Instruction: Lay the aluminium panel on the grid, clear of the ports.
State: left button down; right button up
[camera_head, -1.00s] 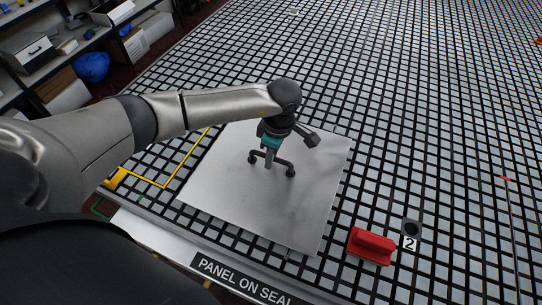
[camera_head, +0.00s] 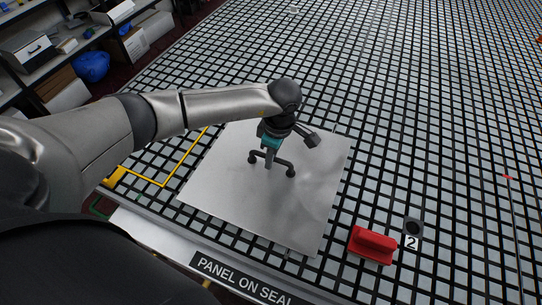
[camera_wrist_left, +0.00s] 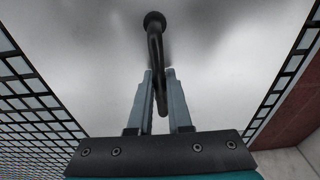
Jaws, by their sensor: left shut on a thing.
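The aluminium panel (camera_head: 300,215) is a square grey sheet near the front edge of the grid table. A black handle with round feet (camera_head: 289,171) stands on its face. My left gripper (camera_head: 267,160) is shut on this handle from above. In the left wrist view the fingers (camera_wrist_left: 159,80) straddle the handle bar (camera_wrist_left: 155,42), with the panel (camera_wrist_left: 225,45) behind. Whether the panel rests on the grid or hangs slightly above it, I cannot tell. A dark round port (camera_head: 413,227), labelled 2, shows to the right of the panel, apart from it. My right gripper is not in view.
A red block (camera_head: 371,246) sits on the grid between the panel and the port. A yellow corner line (camera_head: 166,186) marks the grid at the panel's left. The grid (camera_head: 430,110) is open behind and right. Shelves with boxes (camera_head: 62,84) stand at the far left.

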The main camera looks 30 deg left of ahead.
aim_at(278, 159)
pick_arm(q)
jog(key=shift+w+f, duration=0.1)
jog(key=shift+f, duration=0.1)
jog(key=c, duration=0.8)
grip_release()
jog(key=shift+o, duration=0.2)
jog(key=shift+s+f, duration=0.1)
jog(key=shift+s, duration=0.1)
notch_tip(278, 159, up, 15)
jog(key=d, duration=0.2)
jog(key=shift+w, duration=0.15)
